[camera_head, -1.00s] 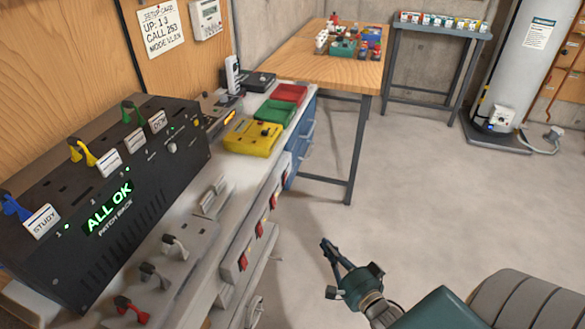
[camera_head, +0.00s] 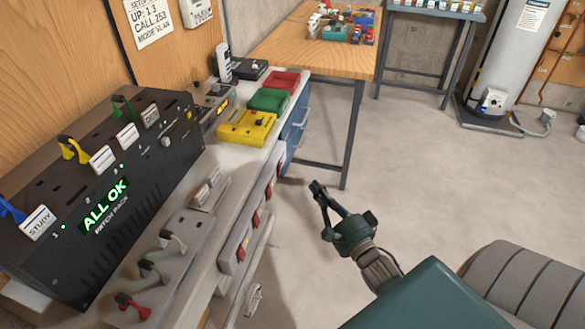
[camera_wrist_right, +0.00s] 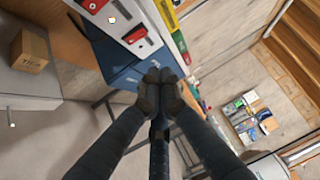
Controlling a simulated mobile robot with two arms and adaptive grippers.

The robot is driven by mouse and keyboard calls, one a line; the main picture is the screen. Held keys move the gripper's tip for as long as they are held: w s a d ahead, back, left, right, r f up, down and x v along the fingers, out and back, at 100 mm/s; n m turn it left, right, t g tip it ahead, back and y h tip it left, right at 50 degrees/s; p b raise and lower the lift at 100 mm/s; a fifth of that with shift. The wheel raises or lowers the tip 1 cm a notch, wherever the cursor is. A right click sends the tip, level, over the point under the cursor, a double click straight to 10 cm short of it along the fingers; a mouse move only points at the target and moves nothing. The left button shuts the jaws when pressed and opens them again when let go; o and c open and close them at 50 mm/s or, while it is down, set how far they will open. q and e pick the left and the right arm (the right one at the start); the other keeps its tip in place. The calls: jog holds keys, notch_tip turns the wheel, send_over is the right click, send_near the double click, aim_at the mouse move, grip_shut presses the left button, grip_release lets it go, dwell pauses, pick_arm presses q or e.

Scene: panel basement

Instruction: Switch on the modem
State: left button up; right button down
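A small grey box with an orange display (camera_head: 213,103), which may be the modem, sits on the counter just behind the black patch rack (camera_head: 95,235). I cannot read a label on it. The rack's green display reads "ALL OK". A black box (camera_head: 248,69) with a white handset beside it stands farther back. My right gripper (camera_head: 318,188) is off the counter's right side, over the floor, apart from the boxes. In the right wrist view its fingertips (camera_wrist_right: 160,83) meet, with nothing seen between them. My left gripper is out of view.
Yellow (camera_head: 248,128), green (camera_head: 269,100) and red (camera_head: 283,80) trays line the counter's right edge. A panel with levers (camera_head: 165,262) lies in front of the rack. A wooden table (camera_head: 318,55) stands behind.

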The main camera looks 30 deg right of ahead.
aim_at(280, 169)
jog(key=w+a+r+p, duration=0.1)
jog(key=w+a+p, duration=0.1)
jog(key=w, duration=0.7)
jog(key=shift+w, duration=0.3)
jog(key=shift+r, duration=0.1)
jog(key=p, duration=0.1)
jog(key=g+p, duration=0.1)
jog(key=p, duration=0.1)
jog(key=shift+w+a+r+n, duration=0.2)
jog(key=shift+w+a+n, duration=0.1)
jog(key=shift+n, duration=0.1)
